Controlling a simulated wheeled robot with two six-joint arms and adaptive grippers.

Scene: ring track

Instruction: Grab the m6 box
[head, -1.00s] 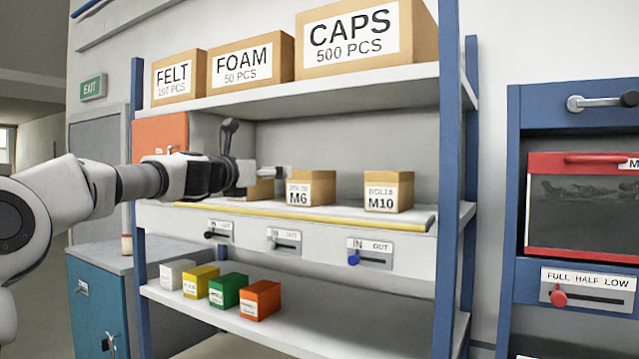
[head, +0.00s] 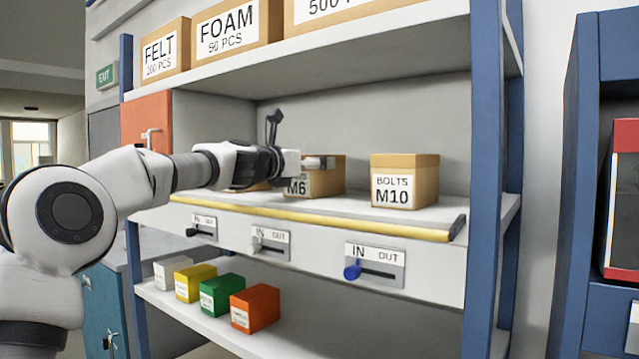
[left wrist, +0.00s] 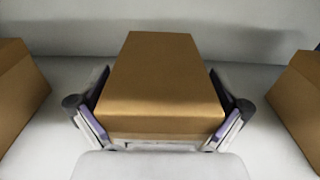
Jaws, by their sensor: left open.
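The M6 box (head: 328,182) is a brown carton with a white label on the middle shelf. My left gripper (head: 316,163) reaches in from the left in front of it and hides part of its label. In the left wrist view the box (left wrist: 162,75) sits between the two spread fingers of my gripper (left wrist: 160,112), one on each side. The gripper is open; I cannot tell whether either finger touches the box. My right gripper is not in view.
The M10 box (head: 405,182) stands to the right with a gap. Another box (left wrist: 18,92) stands to the left, mostly behind my arm in the head view. A yellow strip (head: 330,219) runs along the shelf front. The upper shelf (head: 330,82) is overhead.

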